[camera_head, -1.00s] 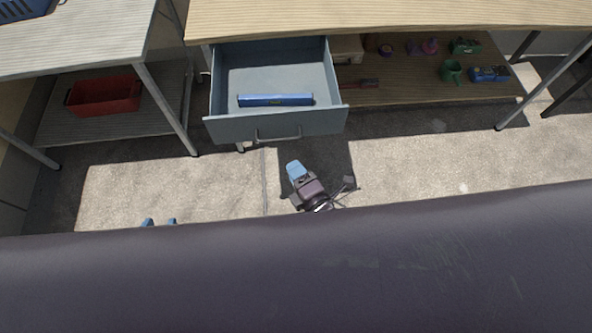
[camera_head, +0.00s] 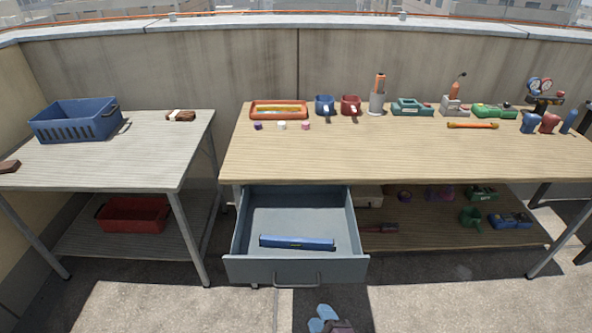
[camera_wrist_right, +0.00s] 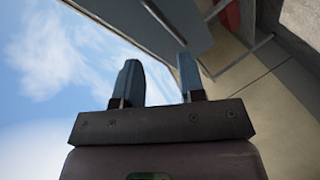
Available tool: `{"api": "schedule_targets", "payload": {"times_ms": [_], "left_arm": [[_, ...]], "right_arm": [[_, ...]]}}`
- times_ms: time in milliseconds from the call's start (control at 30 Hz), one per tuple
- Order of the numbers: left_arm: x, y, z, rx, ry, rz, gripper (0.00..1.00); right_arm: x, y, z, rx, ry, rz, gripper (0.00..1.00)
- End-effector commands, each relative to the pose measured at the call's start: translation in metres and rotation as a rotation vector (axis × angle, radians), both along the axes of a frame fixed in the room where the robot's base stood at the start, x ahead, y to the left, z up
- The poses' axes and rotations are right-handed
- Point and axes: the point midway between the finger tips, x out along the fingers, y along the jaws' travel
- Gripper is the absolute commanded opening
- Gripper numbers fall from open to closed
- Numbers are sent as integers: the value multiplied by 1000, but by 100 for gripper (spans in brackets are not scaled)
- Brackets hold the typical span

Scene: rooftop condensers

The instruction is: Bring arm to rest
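My right gripper (camera_head: 323,320) shows at the bottom edge of the head view, below the drawer front, with its blue fingertips up and nothing seen between them. In the right wrist view its two fingers (camera_wrist_right: 158,82) stand apart with an empty gap. It is clear of the drawer handle in the head view. My left gripper is not in the head view. An open grey drawer (camera_head: 296,268) under the wooden bench holds a long blue object (camera_head: 297,242) lying flat.
The wooden bench (camera_head: 400,155) carries an orange tray (camera_head: 279,109), mugs and several tools along its back. The metal table (camera_head: 95,155) at left holds a blue crate (camera_head: 76,121); a red bin (camera_head: 133,214) sits on its lower shelf. The floor (camera_head: 150,308) in front is clear.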

Motion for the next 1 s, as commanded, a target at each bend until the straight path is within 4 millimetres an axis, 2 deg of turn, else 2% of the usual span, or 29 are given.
{"api": "schedule_targets", "payload": {"times_ms": [133, 267, 400, 500, 600, 700, 800, 1000], "left_arm": [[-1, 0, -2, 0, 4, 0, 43], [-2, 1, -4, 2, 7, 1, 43], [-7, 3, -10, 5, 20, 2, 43], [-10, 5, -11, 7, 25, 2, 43], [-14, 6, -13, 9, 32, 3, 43], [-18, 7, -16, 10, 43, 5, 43], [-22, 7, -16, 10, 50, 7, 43], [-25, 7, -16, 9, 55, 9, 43]], "right_arm": [[-2, -38, 14, 286, 149, -163, 37], [-17, -79, 22, 524, 271, -315, 37], [-49, -128, 33, 750, 381, -485, 37], [-76, -159, 41, 835, 427, -573, 37], [-101, -183, 46, 844, 443, -624, 37], [-124, -201, 48, 823, 449, -655, 37], [-144, -211, 40, 801, 473, -683, 37], [-155, -213, 34, 790, 490, -696, 37]]}}
